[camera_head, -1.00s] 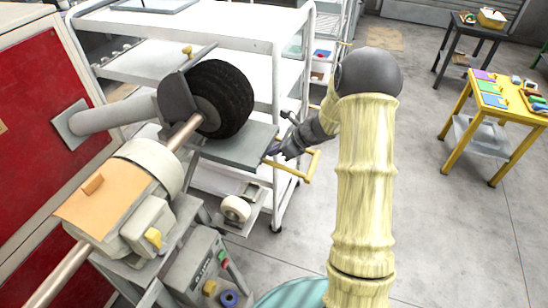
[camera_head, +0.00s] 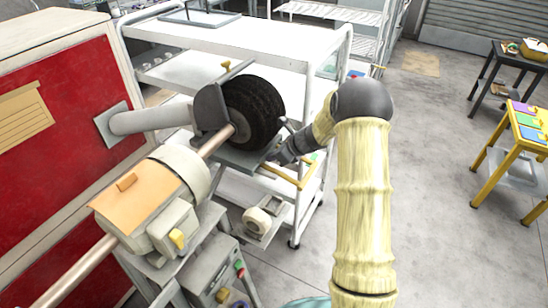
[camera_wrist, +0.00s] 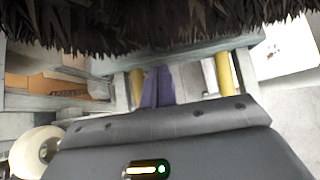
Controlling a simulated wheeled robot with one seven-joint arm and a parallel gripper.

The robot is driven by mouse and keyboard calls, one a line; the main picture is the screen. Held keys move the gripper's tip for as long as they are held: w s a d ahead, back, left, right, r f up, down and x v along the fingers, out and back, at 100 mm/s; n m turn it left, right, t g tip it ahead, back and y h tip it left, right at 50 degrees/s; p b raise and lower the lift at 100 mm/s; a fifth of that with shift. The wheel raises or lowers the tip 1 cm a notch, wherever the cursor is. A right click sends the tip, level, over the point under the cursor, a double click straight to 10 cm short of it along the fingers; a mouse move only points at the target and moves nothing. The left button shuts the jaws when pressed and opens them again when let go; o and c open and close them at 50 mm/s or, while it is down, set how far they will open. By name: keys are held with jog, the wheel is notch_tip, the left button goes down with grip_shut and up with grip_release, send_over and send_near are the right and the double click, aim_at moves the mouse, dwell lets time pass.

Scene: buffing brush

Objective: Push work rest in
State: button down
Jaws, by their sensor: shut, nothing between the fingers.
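The work rest is a flat grey plate (camera_head: 240,157) under the dark bristly buffing brush (camera_head: 254,112), with a yellow bar handle (camera_head: 292,179) at its front. My gripper (camera_head: 280,157) is shut and empty, low at the front edge of the work rest, just right of the brush. In the wrist view, my purple fingertips (camera_wrist: 157,86) are together, pointing at the grey work rest edge (camera_wrist: 190,54) between two yellow handle posts (camera_wrist: 226,76). Whether they touch the plate I cannot tell. The brush bristles (camera_wrist: 150,20) hang close above.
The motor housing (camera_head: 150,195) and its shaft are left of the brush. A white shelf cart (camera_head: 310,50) stands behind, and a red cabinet (camera_head: 60,120) is at left. A yellow table (camera_head: 510,150) is at far right. Open floor (camera_head: 440,200) lies to the right.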

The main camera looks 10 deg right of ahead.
jog(key=s+d+f+b+v, duration=0.1)
jog(key=f+b+v, duration=0.1)
jog(key=v, duration=1)
jog(key=shift+s+d+r, duration=0.3)
jog(key=shift+d, duration=0.15)
